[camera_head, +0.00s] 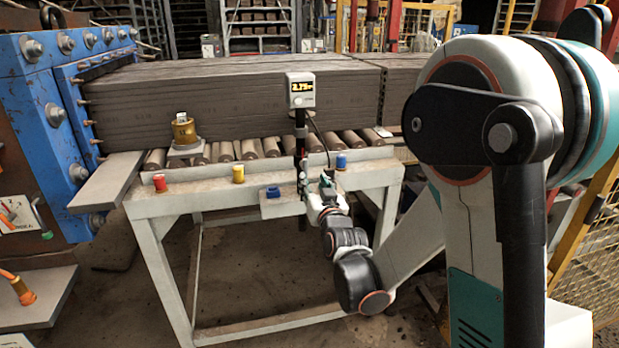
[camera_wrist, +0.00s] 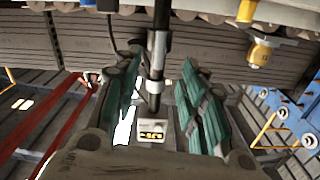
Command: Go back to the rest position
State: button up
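My gripper (camera_head: 322,190) is at the front edge of the roller table, beside a dark upright post with a display unit (camera_head: 300,90) on top. The display glows yellow. In the wrist view, my gripper's two teal fingers (camera_wrist: 163,95) stand apart. The dark rod (camera_wrist: 157,62) shows between them, with visible gaps on both sides, and the display (camera_wrist: 151,131) appears lower in that view. My gripper looks open. Whether the fingers touch the post lower down cannot be told.
The metal table (camera_head: 165,205) carries rollers and a long grey hollow-brick column (camera_head: 230,108). Red (camera_head: 159,183), yellow (camera_head: 238,174) and blue (camera_head: 341,161) pieces sit along its edge. A brass cylinder (camera_head: 184,131) stands behind. The blue machine (camera_head: 45,120) is left; yellow mesh fencing (camera_head: 590,250) is right.

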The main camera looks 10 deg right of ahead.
jog(key=shift+s, duration=0.85)
jog(key=s+f+n+g, duration=0.1)
jog(key=s+g, duration=1)
jog(key=s, duration=2.3)
jog(key=shift+s+f+n, duration=0.3)
